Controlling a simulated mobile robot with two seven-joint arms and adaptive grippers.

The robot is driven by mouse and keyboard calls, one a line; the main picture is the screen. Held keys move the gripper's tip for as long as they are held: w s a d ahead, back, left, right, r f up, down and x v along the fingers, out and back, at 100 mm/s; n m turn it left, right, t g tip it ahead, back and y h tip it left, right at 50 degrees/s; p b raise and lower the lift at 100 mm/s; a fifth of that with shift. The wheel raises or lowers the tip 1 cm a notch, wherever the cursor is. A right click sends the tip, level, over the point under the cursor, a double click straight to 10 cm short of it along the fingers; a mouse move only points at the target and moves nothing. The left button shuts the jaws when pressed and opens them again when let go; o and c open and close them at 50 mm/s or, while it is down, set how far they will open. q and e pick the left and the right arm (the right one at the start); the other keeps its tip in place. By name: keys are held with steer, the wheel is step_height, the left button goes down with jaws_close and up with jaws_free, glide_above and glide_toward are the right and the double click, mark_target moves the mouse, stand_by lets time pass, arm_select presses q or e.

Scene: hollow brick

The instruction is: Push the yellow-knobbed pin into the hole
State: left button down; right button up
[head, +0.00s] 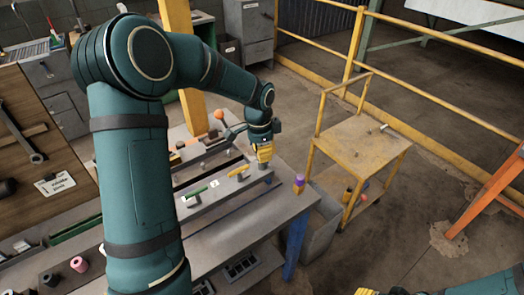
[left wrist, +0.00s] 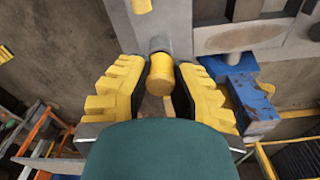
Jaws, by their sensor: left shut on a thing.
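In the left wrist view, the yellow knob (left wrist: 161,75) of the pin sits between my left gripper's two ridged yellow fingers (left wrist: 162,88). The gripper is shut on the knob. Just beyond the knob is a grey round collar (left wrist: 160,43) at the side of a long grey block (left wrist: 165,17). The pin's shank and the hole are hidden. In the head view, my left gripper (head: 264,155) is at the right end of the grey block (head: 215,194) on the bench, and the knob cannot be made out. A sliver of my right gripper (head: 366,291) shows at the bottom edge.
A green piece (head: 195,192) and a yellow piece (head: 239,171) lie on top of the block. A purple-and-orange item (head: 299,182) stands at the bench's right corner, above a blue leg (head: 296,232). A yellow cart (head: 362,138) stands to the right, apart from the bench.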

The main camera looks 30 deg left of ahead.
arm_select(q)
steer(key=shift+f+b, duration=0.35)
steer(key=shift+f, duration=0.2)
steer(key=c, duration=0.9)
jaws_free()
steer(key=r, duration=1.2)
steer(key=shift+s+a, duration=0.25)
steer(key=shift+s, duration=0.05)
